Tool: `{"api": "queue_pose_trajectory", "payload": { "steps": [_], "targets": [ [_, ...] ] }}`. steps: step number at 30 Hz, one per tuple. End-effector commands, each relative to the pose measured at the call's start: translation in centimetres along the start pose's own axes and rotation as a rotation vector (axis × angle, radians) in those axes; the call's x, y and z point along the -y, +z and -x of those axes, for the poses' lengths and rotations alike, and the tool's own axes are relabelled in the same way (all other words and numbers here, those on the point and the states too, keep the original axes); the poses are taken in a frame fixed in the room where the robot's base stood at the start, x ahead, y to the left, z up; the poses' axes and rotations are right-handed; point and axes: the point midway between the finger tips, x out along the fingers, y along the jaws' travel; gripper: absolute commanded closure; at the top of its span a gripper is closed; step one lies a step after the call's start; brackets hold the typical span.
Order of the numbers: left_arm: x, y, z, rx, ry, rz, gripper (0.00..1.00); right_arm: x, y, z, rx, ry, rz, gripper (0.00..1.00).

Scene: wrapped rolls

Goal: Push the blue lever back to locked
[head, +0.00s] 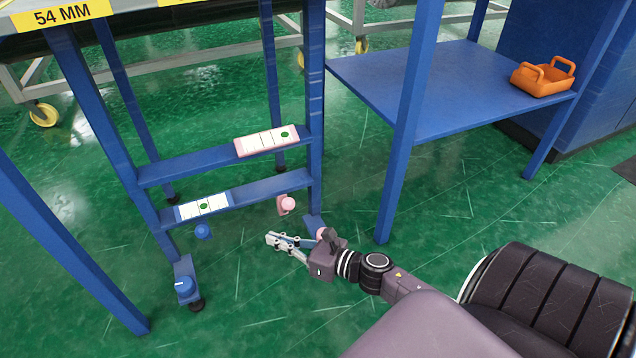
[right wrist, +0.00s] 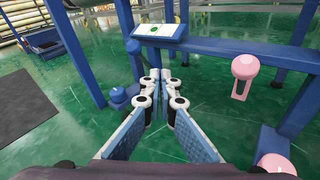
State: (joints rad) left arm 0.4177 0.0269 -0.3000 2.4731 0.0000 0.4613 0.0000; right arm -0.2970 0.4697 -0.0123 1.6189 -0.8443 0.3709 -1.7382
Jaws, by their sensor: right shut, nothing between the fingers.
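The blue lever (head: 202,231) hangs under the lower crossbar, below a blue-edged label plate (head: 203,205) with a green dot. In the right wrist view a blue knob (right wrist: 132,47) shows beneath the plate. A blue cylindrical piece (head: 185,287) sits on the left foot of the frame; it also shows in the right wrist view (right wrist: 118,95). My right gripper (head: 270,240) is shut and empty, low over the floor, right of the blue lever and apart from it. My left gripper is out of view.
A pink lever (head: 287,204) hangs right of the blue one, just above my right gripper. A pink knob (head: 321,234) at the right foot is partly hidden by my wrist. The blue shelf (head: 450,100) holds an orange basket (head: 543,80). Green floor (head: 255,300) is clear.

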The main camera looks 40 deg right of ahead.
Motion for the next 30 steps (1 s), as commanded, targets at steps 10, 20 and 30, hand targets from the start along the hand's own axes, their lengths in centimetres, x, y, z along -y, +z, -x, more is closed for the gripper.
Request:
{"api": "queue_pose_trajectory", "payload": {
  "steps": [10,20,30],
  "targets": [
    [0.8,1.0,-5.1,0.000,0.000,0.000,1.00,1.4,3.4,1.2,0.031,-0.213,-0.477,1.00],
    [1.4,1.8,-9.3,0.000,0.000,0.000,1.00,2.1,4.1,3.4,0.071,-0.417,-0.932,1.00],
    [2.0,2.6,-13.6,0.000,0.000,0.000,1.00,1.3,3.5,6.4,0.125,-0.644,-1.392,1.00]
  ]
}}
